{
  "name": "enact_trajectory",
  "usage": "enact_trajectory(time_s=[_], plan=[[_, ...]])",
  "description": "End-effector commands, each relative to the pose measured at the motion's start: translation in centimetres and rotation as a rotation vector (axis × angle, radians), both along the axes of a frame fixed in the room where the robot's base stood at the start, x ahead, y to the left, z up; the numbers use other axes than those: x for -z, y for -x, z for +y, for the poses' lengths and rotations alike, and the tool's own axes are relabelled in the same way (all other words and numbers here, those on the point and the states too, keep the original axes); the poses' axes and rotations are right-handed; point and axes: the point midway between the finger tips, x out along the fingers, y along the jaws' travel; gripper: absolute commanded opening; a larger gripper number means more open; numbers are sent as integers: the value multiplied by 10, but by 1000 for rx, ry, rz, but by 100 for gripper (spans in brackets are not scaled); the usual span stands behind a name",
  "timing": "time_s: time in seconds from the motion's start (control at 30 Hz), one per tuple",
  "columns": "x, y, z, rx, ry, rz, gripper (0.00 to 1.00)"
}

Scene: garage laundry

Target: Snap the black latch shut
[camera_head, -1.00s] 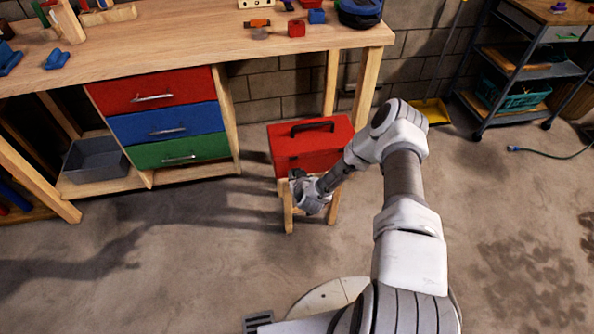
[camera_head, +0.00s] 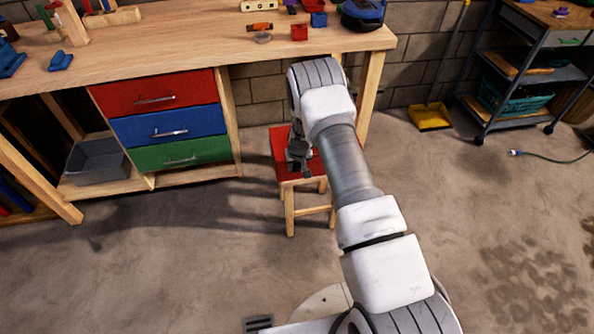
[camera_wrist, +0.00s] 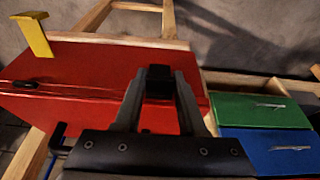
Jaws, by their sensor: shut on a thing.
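The red toolbox (camera_head: 279,146) sits on a small wooden stool (camera_head: 290,207). My arm hides much of it in the head view. In the wrist view the toolbox (camera_wrist: 85,72) fills the left and middle, with a seam at its left. A yellow latch (camera_wrist: 36,36) sticks out from it at the upper left. My gripper (camera_head: 298,160) is at the toolbox. In the wrist view my gripper (camera_wrist: 158,82) has its fingers closed on the black latch (camera_wrist: 158,72). The angle of the black latch is hard to tell.
The workbench (camera_head: 200,60) stands behind, with red, blue and green drawers to the left of the toolbox. The green drawer (camera_wrist: 262,112) is close in the wrist view. A wheeled cart (camera_head: 530,65) is at the right. The floor in front is clear.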

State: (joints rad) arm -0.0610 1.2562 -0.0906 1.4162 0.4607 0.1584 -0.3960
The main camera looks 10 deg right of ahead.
Motion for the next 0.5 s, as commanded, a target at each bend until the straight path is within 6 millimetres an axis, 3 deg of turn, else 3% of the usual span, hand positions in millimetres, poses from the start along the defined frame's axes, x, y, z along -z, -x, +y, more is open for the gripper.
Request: enact_trajectory(time_s=[0.5], plan=[[-1, -6, 0, -2, 1, 121, 0]])
